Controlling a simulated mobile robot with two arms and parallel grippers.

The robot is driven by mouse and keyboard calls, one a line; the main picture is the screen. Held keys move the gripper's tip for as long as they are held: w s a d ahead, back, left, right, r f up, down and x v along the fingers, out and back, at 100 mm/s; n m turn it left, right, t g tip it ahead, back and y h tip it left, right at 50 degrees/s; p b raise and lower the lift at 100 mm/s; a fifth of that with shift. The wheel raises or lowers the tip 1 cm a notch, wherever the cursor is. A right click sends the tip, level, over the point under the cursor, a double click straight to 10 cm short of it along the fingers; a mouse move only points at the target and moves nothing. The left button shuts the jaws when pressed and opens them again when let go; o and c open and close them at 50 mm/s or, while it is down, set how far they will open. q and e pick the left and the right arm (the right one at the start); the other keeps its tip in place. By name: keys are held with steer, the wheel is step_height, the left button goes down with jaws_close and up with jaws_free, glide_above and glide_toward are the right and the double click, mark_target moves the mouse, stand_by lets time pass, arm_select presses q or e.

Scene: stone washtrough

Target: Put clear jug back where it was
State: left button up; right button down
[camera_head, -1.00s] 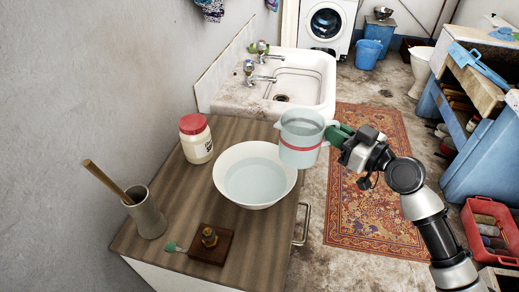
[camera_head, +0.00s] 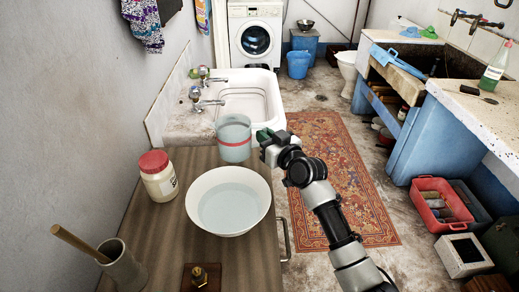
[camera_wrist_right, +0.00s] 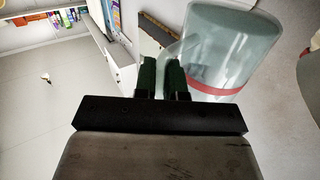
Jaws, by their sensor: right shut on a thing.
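The clear jug (camera_head: 233,143) has a red band and stands roughly upright, just beyond the white bowl near the counter's far end. I cannot tell whether its base touches the counter. My right gripper (camera_head: 264,136) is shut on its right side. In the right wrist view, the green fingers (camera_wrist_right: 163,77) are close together at the clear jug (camera_wrist_right: 232,45). My left gripper is not in view.
The white bowl (camera_head: 228,202) of water is on the wooden counter (camera_head: 165,232). A red-lidded jar (camera_head: 158,177), a pot with a stick (camera_head: 122,264) and a brass piece (camera_head: 199,276) are nearby. The sink (camera_head: 262,107) lies beyond.

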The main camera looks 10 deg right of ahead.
steer(key=shift+w+a+f, duration=0.4)
steer(key=shift+a+f, duration=0.1)
steer(key=shift+f+b, duration=0.4)
steer(key=shift+f, duration=1.5)
steer(key=shift+f, duration=0.15)
steer(key=c, duration=1.2)
jaws_free()
